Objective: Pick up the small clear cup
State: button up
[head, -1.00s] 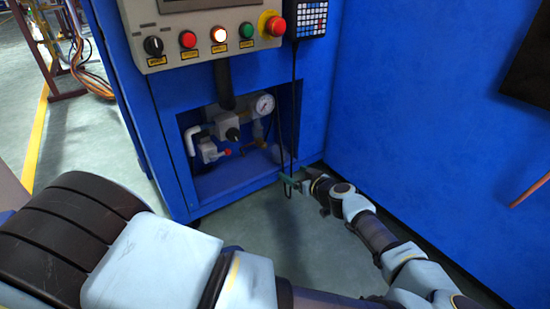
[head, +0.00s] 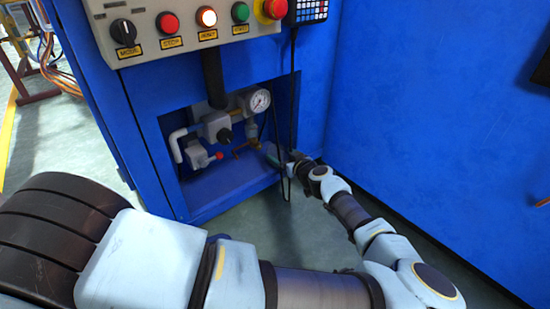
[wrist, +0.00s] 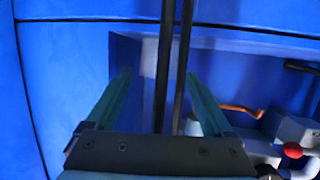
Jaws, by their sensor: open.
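I cannot make out the small clear cup in either current view. My gripper (head: 273,154) is at the right side of the recess in the blue cabinet, partly hidden behind hanging black cables. In the wrist view my gripper (wrist: 158,76) is open, its two green fingers apart. Nothing is held. The dark cables (wrist: 183,65) run through the picture between the fingers; whether they touch the gripper I cannot tell.
The recess holds a pressure gauge (head: 257,100), a grey valve (head: 214,127), a red-tipped part (head: 219,156) and a copper-coloured pipe (wrist: 240,110). A control panel (head: 185,30) is above. A blue wall (head: 430,130) stands at right. Grey floor (head: 255,220) lies open below.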

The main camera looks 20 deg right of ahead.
aim_at(272, 150)
jog(key=b+x, duration=0.1)
jog(key=x, duration=0.1)
jog(key=b+x, duration=0.1)
jog(key=shift+w+a+f, duration=0.2)
jog(key=shift+w+f, duration=0.1)
jog(key=shift+f, duration=0.05)
jog(key=shift+w, duration=0.55)
jog(key=shift+c, duration=0.3)
jog(key=c, duration=0.9)
